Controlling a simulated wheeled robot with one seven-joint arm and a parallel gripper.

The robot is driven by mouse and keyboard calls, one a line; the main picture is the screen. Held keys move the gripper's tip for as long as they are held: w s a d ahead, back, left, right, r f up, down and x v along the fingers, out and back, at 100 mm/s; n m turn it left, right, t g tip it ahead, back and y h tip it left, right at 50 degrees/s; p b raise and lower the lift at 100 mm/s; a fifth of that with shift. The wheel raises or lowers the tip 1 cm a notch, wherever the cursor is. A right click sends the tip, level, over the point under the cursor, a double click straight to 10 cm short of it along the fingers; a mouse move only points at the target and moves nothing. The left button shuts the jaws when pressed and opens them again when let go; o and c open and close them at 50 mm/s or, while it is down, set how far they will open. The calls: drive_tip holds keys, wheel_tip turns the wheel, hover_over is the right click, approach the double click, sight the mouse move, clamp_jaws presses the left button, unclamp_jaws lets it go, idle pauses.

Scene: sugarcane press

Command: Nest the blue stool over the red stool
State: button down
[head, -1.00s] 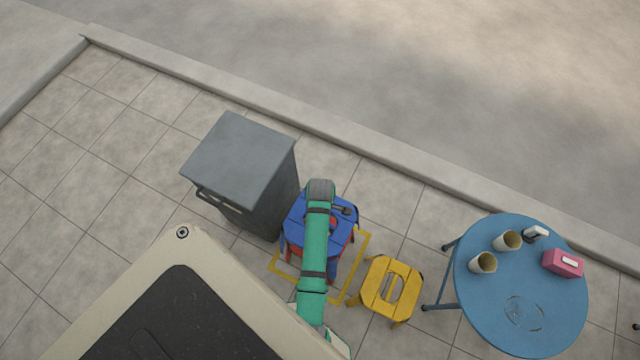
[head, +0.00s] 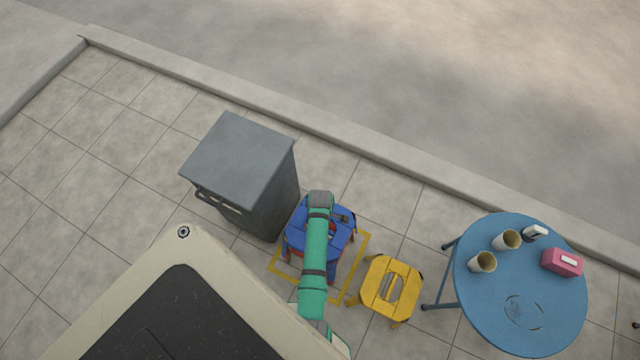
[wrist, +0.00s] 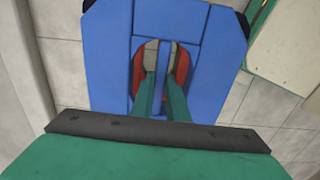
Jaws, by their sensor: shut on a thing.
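The blue stool (head: 298,233) is upright beside the grey cabinet, partly hidden behind my green arm. It fills the upper middle of the wrist view (wrist: 110,60). My gripper (wrist: 160,92) reaches into the slot in its seat and is shut on the blue bar across that slot. The red stool (wrist: 183,66) is beneath it, with red parts showing through the slot. In the head view only a little red shows under the blue seat. The blue stool sits over the red one, but whether their seats touch is hidden.
A yellow outline (head: 362,262) marks the ground around the stools. The grey cabinet (head: 240,165) stands close at left. A yellow stool (head: 377,300) is close at right, then a round blue table (head: 500,300) with two cups and a pink box (head: 562,263). Open paving lies left.

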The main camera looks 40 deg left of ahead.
drive_tip(key=shift+f, duration=4.7)
drive_tip(key=c, duration=1.6)
unclamp_jaws()
drive_tip(key=shift+c, duration=0.2)
wheel_tip(320, 180, up, 10)
drive_tip(key=shift+r, duration=0.45)
